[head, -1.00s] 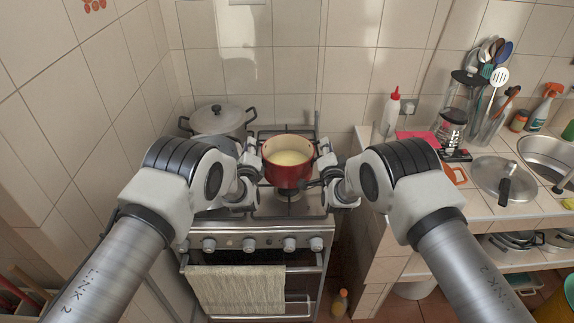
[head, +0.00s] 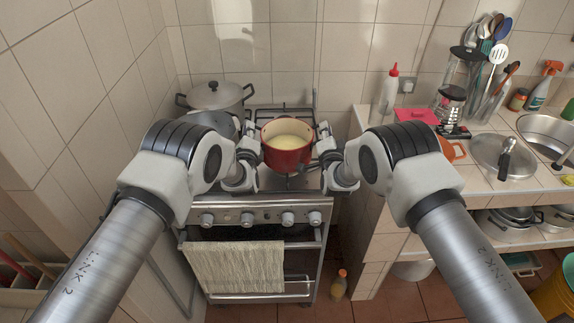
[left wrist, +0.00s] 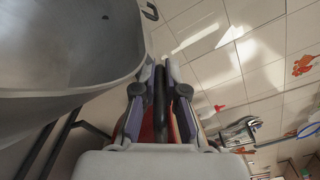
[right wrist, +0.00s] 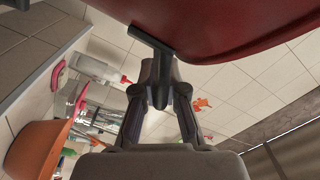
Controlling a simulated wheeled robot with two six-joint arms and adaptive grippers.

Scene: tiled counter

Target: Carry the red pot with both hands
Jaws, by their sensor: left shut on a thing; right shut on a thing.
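The red pot (head: 288,158) with pale yellow contents is above the right side of the stove, roughly level. How far it is off the grate is hard to tell. My left gripper (head: 257,150) is at its left side, shut on a handle; in the left wrist view dark fingers (left wrist: 161,92) clasp a dark bar. My right gripper (head: 322,150) is at its right side, shut on the other handle. In the right wrist view the pot's red wall (right wrist: 230,35) fills the top, and the dark handle (right wrist: 150,40) runs into the fingers (right wrist: 160,82).
Grey pots stand on the stove's left, one lidded (head: 215,96); one looms close in the left wrist view (left wrist: 70,45). A towel (head: 235,268) hangs in front. The right counter holds a white bottle (head: 388,95), an orange pot (head: 453,149) and a lid (head: 490,157).

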